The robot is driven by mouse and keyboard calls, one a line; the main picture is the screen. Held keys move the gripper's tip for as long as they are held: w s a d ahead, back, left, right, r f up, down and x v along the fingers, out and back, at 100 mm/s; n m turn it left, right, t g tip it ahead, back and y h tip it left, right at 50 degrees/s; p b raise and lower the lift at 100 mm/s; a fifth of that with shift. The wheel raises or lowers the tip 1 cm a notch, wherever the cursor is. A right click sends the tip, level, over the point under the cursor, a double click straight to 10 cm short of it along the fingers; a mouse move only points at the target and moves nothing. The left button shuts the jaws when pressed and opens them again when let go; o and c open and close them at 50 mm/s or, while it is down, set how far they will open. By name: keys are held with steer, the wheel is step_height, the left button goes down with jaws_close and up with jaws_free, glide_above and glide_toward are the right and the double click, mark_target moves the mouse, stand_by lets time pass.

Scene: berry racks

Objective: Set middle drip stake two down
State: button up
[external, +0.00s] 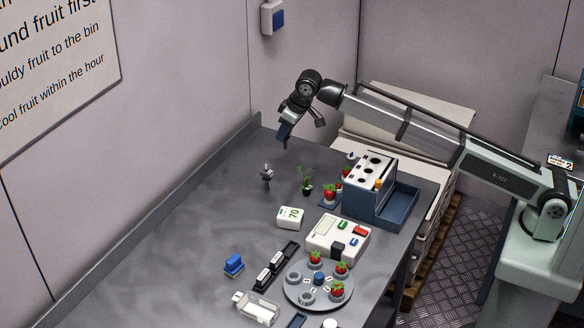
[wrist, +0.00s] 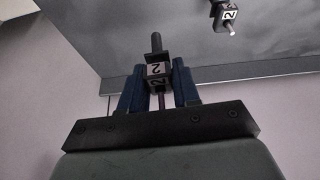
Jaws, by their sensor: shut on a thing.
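My gripper (wrist: 157,72) is shut on a dark drip stake (wrist: 156,70) with a white label reading 2. A second dark stake (external: 267,177) stands on the table, below and left of my gripper. It also shows at the top right of the wrist view as a stake labelled 2 (wrist: 223,14).
A small plant (external: 306,180) and a blue rack (external: 395,213) with a white holed top stand to the right. Nearer are a white box marked 70 (external: 290,217), a white device (external: 333,240) and a round berry plate (external: 318,301). Left of these, the table is largely clear.

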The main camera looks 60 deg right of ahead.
steer(key=w+a+n+g+y, duration=0.15)
steer(key=a+n, duration=0.45)
steer(key=a, duration=2)
steer(key=shift+s+f+n+y, duration=0.1)
steer(key=shift+f+n+y, duration=0.2)
steer(key=shift+f, duration=1.3)
steer(key=shift+s+f+n+y, duration=0.15)
steer(key=shift+f+n, duration=0.3)
steer(key=shift+f, duration=1.1)
steer(key=shift+f+n+y, duration=0.3)
steer(key=shift+f+n, duration=0.05)
steer(key=shift+f, duration=1.25)
steer(key=shift+f, duration=0.15)
steer(key=o, duration=1)
steer(key=v, duration=1.2)
steer(key=shift+a, duration=0.1)
steer(key=shift+o, duration=0.4)
